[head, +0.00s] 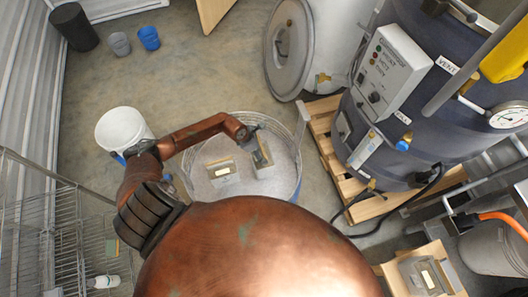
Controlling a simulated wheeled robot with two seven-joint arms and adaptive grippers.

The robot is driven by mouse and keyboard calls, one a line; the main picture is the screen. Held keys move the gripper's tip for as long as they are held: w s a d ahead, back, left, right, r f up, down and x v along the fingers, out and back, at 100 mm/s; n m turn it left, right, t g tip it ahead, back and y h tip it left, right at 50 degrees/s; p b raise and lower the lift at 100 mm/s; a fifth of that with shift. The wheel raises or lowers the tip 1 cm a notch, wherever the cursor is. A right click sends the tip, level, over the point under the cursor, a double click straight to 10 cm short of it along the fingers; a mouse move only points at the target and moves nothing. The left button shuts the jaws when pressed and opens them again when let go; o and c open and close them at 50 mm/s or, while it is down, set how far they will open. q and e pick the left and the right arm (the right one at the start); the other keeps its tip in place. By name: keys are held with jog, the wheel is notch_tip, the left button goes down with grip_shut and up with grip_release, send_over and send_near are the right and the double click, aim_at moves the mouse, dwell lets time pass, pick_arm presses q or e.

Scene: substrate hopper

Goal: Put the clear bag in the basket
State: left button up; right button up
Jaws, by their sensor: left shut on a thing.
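My left gripper (256,136), at the end of my copper arm, is shut on a clear greyish bag (264,162) with a pale label. I cannot tell whether the held bag touches the bottom. My right gripper is not in view.
A large dark tank (400,110) with a control box stands on a wooden pallet (325,118) at the right. A white bucket (122,128) stands left of the round container. A wire rack (70,235) is at the left. Another bag (424,275) lies at the lower right.

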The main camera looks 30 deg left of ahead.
aim_at(259, 150)
pick_arm(q)
jog(key=shift+w+a+f, duration=0.3)
jog(key=shift+w+f, duration=0.05)
jog(key=shift+w, duration=0.1)
notch_tip(259, 150, down, 3)
jog(key=shift+f+b, duration=0.15)
jog(key=shift+b, duration=0.55)
jog(key=o, duration=1.7)
jog(key=shift+s+a+f, duration=0.1)
jog(key=shift+s+f, duration=0.05)
jog(key=shift+o, duration=0.2)
jog(key=shift+a+r, duration=0.15)
jog(key=shift+r, duration=0.35)
jog(key=p+v, duration=0.3)
jog(key=v, duration=0.8)
jog(key=shift+s, duration=0.2)
